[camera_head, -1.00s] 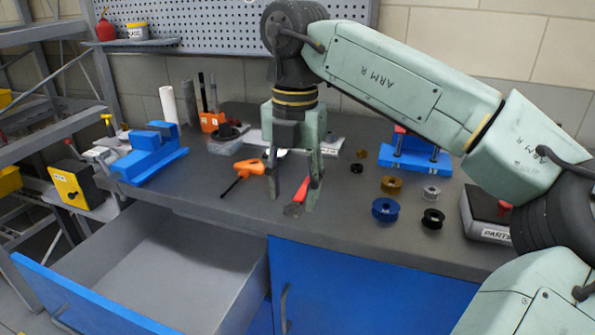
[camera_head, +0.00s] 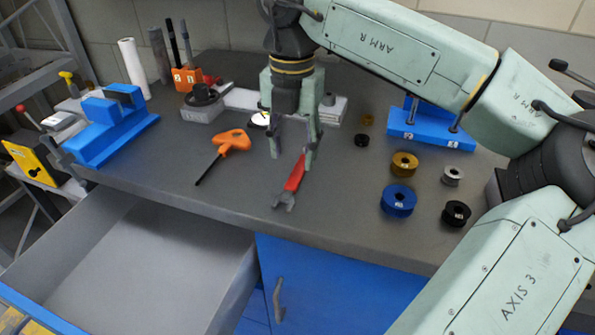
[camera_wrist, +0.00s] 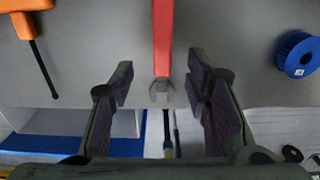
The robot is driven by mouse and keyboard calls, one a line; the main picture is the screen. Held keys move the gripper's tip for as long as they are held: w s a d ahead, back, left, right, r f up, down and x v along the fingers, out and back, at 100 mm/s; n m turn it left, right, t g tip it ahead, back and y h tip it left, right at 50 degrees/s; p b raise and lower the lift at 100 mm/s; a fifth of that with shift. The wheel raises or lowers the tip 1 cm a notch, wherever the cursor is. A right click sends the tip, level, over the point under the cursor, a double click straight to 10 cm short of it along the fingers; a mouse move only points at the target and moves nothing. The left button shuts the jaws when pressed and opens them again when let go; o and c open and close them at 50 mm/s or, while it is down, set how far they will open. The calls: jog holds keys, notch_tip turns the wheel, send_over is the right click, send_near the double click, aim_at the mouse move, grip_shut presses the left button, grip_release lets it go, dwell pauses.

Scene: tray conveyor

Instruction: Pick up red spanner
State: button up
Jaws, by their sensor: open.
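The red spanner (camera_head: 294,176) lies on the grey workbench with its grey open jaw toward the front edge. My gripper (camera_head: 292,157) is open above it, its fingers pointing down and apart. In the head view one finger partly overlaps the spanner's far end. In the wrist view the red handle (camera_wrist: 162,38) runs down the middle, and its grey jaw (camera_wrist: 162,92) sits between my two open fingers (camera_wrist: 163,95) in the picture. Nothing is held. The exact height of the fingertips over the bench is hard to tell.
An orange-handled tool (camera_head: 233,140) lies left of the spanner. Blue (camera_head: 398,200), brass (camera_head: 404,164) and black (camera_head: 456,213) spools stand to the right. A blue vise (camera_head: 115,125) is at the left. An open, empty-looking drawer (camera_head: 140,265) juts out below the bench front.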

aim_at(296, 175)
jog(key=shift+w+d+f+p, duration=0.15)
jog(key=shift+f+p, duration=0.65)
jog(key=shift+f, duration=1.85)
grip_shut()
